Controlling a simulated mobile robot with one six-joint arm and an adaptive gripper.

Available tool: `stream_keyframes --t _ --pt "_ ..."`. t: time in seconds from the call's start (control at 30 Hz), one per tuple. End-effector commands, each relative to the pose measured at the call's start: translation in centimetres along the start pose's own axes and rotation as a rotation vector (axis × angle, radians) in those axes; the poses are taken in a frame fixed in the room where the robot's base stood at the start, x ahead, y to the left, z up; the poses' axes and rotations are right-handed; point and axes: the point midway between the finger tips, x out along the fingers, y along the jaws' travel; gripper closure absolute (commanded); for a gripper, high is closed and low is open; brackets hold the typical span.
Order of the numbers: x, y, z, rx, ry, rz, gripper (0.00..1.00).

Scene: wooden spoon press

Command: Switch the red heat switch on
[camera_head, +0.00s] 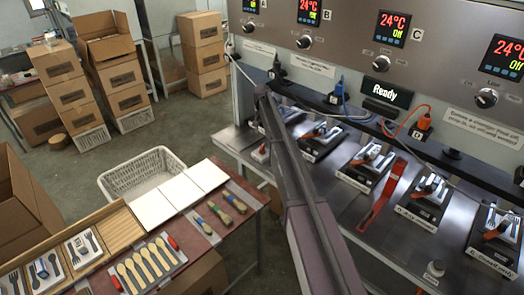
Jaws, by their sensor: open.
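I cannot make out a red heat switch for certain. On the steel bench (385,238) stand several heat presses, such as one at the middle (365,167), with orange-red parts. A long red bar (382,196) stands out between two presses. An orange plug (423,121) with an orange cable sits on the black rail. The panel (345,52) above has dials and displays reading 24°C, with "Off" under some. My arm rises through the middle of the view and hides part of the bench.
A red-brown table (240,225) at the left holds wooden spoons (150,262), coloured-handled tools (220,211) and white sheets. A white basket (143,172) stands behind it. Cardboard boxes (118,75) are stacked at the back. Loose cables hang before the panel.

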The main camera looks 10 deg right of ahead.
Motion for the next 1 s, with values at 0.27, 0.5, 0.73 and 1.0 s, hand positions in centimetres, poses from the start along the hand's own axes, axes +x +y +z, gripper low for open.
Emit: stream_keyframes --t 0.27,0.5,0.73,1.0 --pt "2.5 -0.1 0.0 -0.001 0.0 0.0 0.41" --pt "4.3 -0.1 0.0 -0.001 0.0 0.0 0.41" --pt "6.0 -0.1 0.0 -0.001 0.0 0.0 0.41" --pt "8.0 -0.1 0.1 -0.001 0.0 0.0 0.41"
